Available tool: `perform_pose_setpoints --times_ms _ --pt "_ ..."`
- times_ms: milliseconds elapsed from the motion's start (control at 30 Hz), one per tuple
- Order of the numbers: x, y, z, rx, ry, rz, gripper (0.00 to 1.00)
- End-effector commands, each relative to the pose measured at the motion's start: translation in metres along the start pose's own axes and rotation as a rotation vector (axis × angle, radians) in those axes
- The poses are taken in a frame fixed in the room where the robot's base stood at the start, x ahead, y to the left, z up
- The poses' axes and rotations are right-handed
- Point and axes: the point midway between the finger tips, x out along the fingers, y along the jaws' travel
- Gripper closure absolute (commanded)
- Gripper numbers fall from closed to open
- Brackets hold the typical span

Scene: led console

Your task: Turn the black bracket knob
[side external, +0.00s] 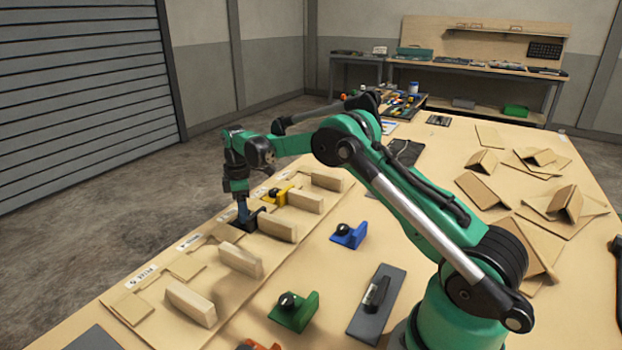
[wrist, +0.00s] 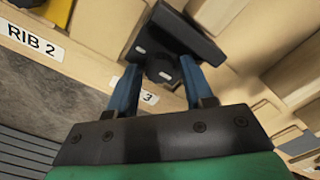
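The black bracket (wrist: 190,38) is a dark block with a round black knob (wrist: 162,70), high in the middle of the wrist view. In the side view the bracket (side external: 256,217) sits in the row of wooden ribs, partly hidden by my gripper (side external: 242,218), which points down at it. In the wrist view the two blue fingers of my gripper (wrist: 161,72) stand one on each side of the knob. The knob nearly fills the space between the fingertips; I cannot tell whether both fingers press on it.
A yellow bracket (side external: 277,194) sits just behind in the row. Wooden ribs (side external: 240,260) stand close by. Blue (side external: 349,235) and green (side external: 294,311) brackets and a grey plate with a black handle (side external: 376,305) lie on the table. Folded cardboard (side external: 485,185) lies at the right.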

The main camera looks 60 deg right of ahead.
Motion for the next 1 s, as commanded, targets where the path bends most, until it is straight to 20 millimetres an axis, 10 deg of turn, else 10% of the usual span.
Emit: perform_pose_setpoints --times_ms 167,1000 --pt "-0.0003 0.0 0.0 0.0 0.0 0.0 1.0" --pt "-0.0004 0.0002 -0.0001 0.09 0.0 0.0 1.0"
